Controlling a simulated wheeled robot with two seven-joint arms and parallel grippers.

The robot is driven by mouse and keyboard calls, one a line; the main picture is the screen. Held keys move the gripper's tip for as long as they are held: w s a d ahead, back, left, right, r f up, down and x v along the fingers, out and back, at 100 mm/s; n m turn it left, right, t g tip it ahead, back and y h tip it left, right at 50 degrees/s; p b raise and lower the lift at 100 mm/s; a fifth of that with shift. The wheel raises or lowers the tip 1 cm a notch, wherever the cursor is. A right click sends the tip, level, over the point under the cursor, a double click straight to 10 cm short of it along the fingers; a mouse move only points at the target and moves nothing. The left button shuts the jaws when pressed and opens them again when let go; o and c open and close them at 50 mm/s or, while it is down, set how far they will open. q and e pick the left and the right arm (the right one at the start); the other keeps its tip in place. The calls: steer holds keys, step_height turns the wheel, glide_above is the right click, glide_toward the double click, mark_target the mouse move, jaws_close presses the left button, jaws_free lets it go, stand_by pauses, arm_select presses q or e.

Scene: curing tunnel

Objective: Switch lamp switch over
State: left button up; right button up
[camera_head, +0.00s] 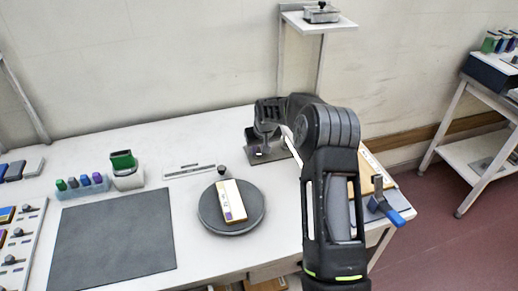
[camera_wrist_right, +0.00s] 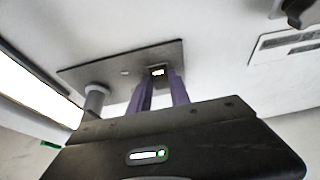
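The lamp switch plate (camera_head: 285,153) is a dark panel at the back edge of the white table, partly hidden by my right gripper (camera_head: 264,141). In the right wrist view the plate (camera_wrist_right: 110,78) spans the upper middle, with a small bright white element (camera_wrist_right: 157,72) on it and a grey round post (camera_wrist_right: 95,100) at its left. My right gripper (camera_wrist_right: 161,80) has its two purple fingers a little apart, tips close to the plate on either side of the bright element. Whether they touch it I cannot tell. My left gripper is not in view.
A round dark disc (camera_head: 250,218) bears a pale block (camera_head: 229,201). A dark mat (camera_head: 115,238), a green-topped holder (camera_head: 125,170) and several coloured pieces are at left. A raised shelf (camera_head: 335,24) stands behind the switch. A blue-handled item (camera_head: 387,211) sits at the table's right edge.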

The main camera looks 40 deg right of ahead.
jaws_close()
steer(key=shift+w+d+r+g+p, duration=0.1)
steer(key=shift+w+r+g+p, duration=0.15)
steer(key=shift+g+p, duration=0.35)
steer(key=shift+w+f+g+y+p, duration=0.15)
steer(key=shift+g+y+p, duration=0.25)
steer(key=shift+g+p, duration=0.35)
steer(key=o, duration=0.6)
jaws_free()
steer(key=shift+c, duration=0.2)
